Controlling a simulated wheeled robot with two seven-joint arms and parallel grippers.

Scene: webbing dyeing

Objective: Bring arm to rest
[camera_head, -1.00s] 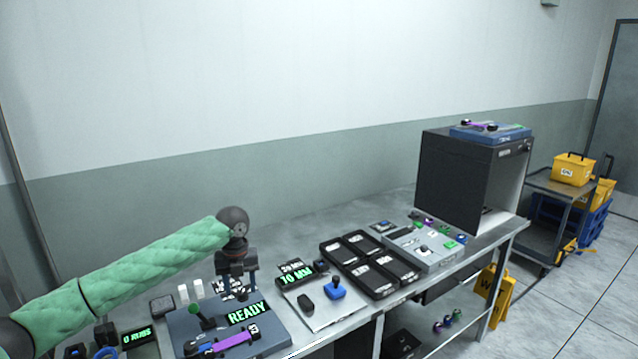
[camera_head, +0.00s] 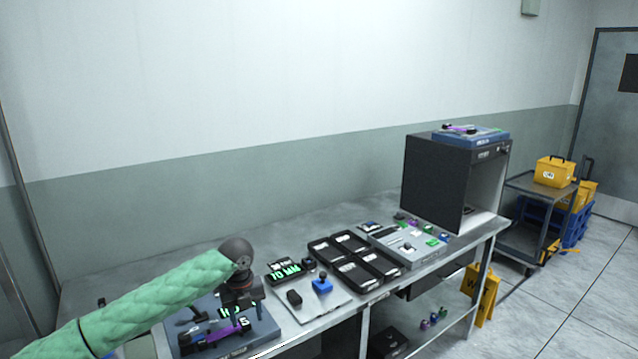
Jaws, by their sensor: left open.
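My left arm, in a green quilted sleeve, comes in from the lower left. Its gripper (camera_head: 240,296) is over the blue-grey station (camera_head: 262,330) at the front left of the bench. The gripper is open, with nothing seen between its fingers. It hides most of the station's green-lit display. A purple bar with dark ends (camera_head: 228,332) lies on the station just below the gripper in the picture; I cannot tell whether they touch. My right gripper is not in view.
Right of the station are a plate with a blue-knobbed part (camera_head: 322,284), black trays (camera_head: 350,276) and a grey panel (camera_head: 405,250). A dark open-fronted cabinet (camera_head: 432,182) stands at the bench's far end. A cart (camera_head: 525,215) is beyond. Bare bench lies behind the trays.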

